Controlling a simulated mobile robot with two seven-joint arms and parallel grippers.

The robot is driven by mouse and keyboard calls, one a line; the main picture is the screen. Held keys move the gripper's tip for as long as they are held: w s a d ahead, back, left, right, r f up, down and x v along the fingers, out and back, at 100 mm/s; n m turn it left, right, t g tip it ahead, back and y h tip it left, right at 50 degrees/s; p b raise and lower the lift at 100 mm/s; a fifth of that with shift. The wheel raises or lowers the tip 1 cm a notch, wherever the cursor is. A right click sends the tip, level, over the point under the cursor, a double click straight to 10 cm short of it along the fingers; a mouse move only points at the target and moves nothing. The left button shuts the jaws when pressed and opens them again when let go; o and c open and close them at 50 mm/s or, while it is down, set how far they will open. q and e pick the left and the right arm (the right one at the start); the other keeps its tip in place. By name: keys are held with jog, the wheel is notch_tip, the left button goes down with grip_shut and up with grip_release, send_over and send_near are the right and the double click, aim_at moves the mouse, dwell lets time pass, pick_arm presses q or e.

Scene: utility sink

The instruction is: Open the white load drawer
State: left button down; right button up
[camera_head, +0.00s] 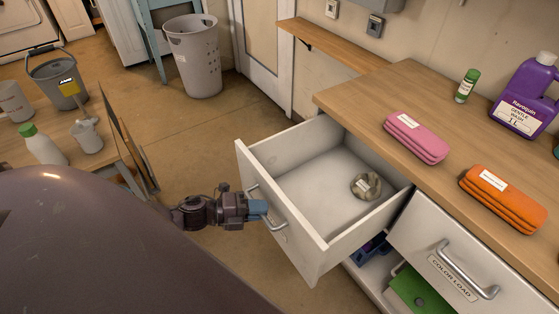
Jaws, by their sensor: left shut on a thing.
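The white drawer (290,224) stands pulled out from under the wooden counter, and its empty floor shows except for one item. A small roundish grey-beige item with a pale label (366,185) lies inside near the counter end. The drawer's metal handle (279,224) is on its front panel. My left gripper (262,208) is at the front panel, shut on the handle, its blue fingertips around the bar. The left arm reaches in from the left. My right gripper is not in view.
A second drawer labelled "COLOR LOAD" (408,235) is shut at the right. Pink cloths (417,138), orange cloths (502,200), a small green bottle (466,86) and a purple jug (525,98) stand on the counter (400,88). A side table with containers is at left.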

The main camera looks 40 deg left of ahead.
pick_arm(q)
jog(key=shift+s+a+p, duration=0.1)
jog(key=shift+s+a, duration=0.25)
jog(key=shift+s, duration=0.55)
jog(key=shift+s+a+p, duration=0.15)
jog(key=shift+s+a, duration=0.15)
jog(key=shift+s, duration=0.6)
jog(key=shift+s+a+p, duration=0.1)
jog(key=shift+s+a, duration=0.25)
jog(key=shift+s, duration=0.55)
jog(key=c, duration=1.1)
grip_release()
jog(key=v, duration=1)
jog(key=shift+s+a+r, duration=0.15)
jog(key=shift+s+a, duration=0.1)
